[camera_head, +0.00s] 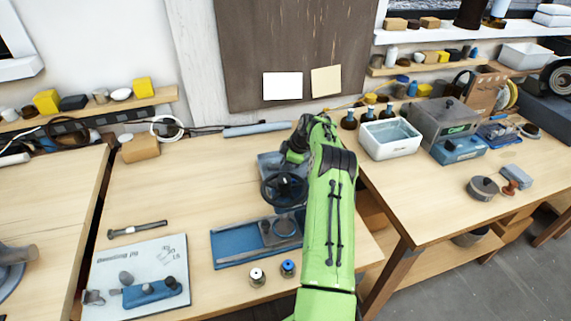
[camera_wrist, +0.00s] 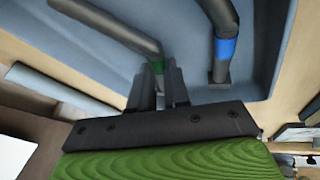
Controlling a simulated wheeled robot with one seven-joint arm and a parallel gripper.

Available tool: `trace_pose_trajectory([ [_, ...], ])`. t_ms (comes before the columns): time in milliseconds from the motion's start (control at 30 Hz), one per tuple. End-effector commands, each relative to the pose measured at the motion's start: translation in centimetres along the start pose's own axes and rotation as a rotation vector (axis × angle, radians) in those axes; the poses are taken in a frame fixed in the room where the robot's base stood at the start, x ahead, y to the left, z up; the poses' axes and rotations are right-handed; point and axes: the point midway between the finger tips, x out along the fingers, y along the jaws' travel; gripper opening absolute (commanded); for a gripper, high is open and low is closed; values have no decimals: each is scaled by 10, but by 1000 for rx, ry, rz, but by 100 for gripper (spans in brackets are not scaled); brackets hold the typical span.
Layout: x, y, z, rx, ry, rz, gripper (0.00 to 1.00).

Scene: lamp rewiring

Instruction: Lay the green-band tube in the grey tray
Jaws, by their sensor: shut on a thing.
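The green-band tube (camera_wrist: 118,35) is a dark grey bent tube with a green ring. In the wrist view my gripper (camera_wrist: 158,88) is shut on it close to the green band. The tube reaches toward the upper left over the floor of the grey tray (camera_wrist: 85,60); I cannot tell if it touches the floor. A second tube with a blue band (camera_wrist: 226,48) lies in the tray to the right. In the head view the grey tray (camera_head: 267,160) is partly hidden behind my arm, and the held tube and my fingertips cannot be made out.
A blue tray (camera_head: 228,246) with grey parts lies in front of the grey tray. Two small knobs (camera_head: 257,277) stand near the front edge. A pale board (camera_head: 110,262) and a dark tool (camera_head: 137,229) lie left. A long grey-blue roll (camera_head: 258,129) lies behind. The middle-left tabletop is clear.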

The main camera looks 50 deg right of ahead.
Motion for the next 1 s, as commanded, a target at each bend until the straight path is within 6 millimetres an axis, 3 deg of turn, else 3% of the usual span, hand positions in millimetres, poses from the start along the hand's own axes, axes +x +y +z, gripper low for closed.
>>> trace_pose_trajectory([
  [500, 15, -6, 7, 3, -3, -10, 0],
  [533, 15, -6, 7, 4, -3, -12, 21],
  [667, 16, -7, 8, 6, -5, -15, 40],
  [1000, 16, -8, 9, 7, -8, -18, 42],
])
